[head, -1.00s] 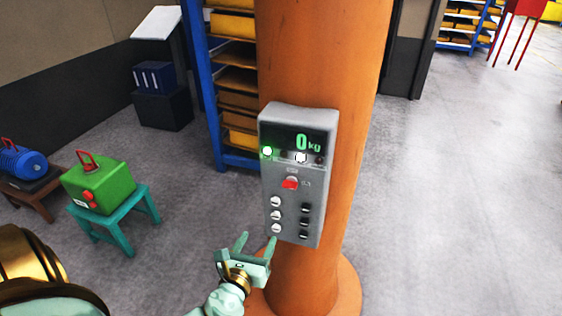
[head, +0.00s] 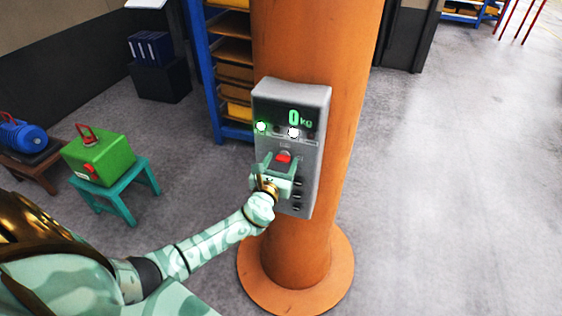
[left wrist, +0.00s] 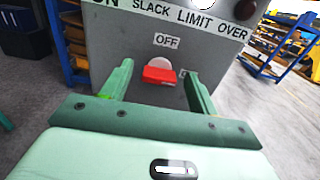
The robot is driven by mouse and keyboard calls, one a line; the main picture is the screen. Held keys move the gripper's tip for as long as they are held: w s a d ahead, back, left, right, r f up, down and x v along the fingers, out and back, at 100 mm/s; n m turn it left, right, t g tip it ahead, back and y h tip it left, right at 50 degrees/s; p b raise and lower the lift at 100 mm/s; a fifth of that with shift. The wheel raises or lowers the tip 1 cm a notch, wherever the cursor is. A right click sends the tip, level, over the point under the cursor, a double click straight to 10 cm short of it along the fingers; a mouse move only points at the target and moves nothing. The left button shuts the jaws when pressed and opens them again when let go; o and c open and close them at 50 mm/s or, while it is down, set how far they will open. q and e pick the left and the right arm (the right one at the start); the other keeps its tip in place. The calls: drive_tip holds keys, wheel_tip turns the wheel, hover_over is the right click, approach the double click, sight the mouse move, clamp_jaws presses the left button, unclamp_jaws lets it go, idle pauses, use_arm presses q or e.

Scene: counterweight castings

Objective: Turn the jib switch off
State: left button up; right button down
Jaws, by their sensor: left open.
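The jib switch is a red lever (head: 283,158) on the grey control box (head: 318,110), which is fixed to the orange column. In the left wrist view the red lever (left wrist: 159,75) juts out below a label reading OFF (left wrist: 167,40). My left gripper (head: 282,162) is open in front of the box. In the wrist view its two green fingers (left wrist: 158,84) stand either side of the lever, apart from it. Whether the fingertips touch the box I cannot tell. The display reads 0 kg, with a green lamp (head: 261,126) and a white lamp (head: 293,132) lit. My right gripper does not show.
The orange column (head: 312,50) stands on a round base. A green casting (head: 98,158) sits on a teal stool (head: 128,190) at the left, beside a blue one (head: 22,136). Blue shelving (head: 201,60) stands behind. The floor at the right is clear.

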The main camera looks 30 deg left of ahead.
use_arm(q)
drive_tip(key=shift+w+a, duration=0.1)
drive_tip(key=shift+w, duration=0.15)
drive_tip(key=shift+c, duration=0.3)
drive_tip(key=c, duration=0.9)
drive_tip(key=shift+c, duration=0.2)
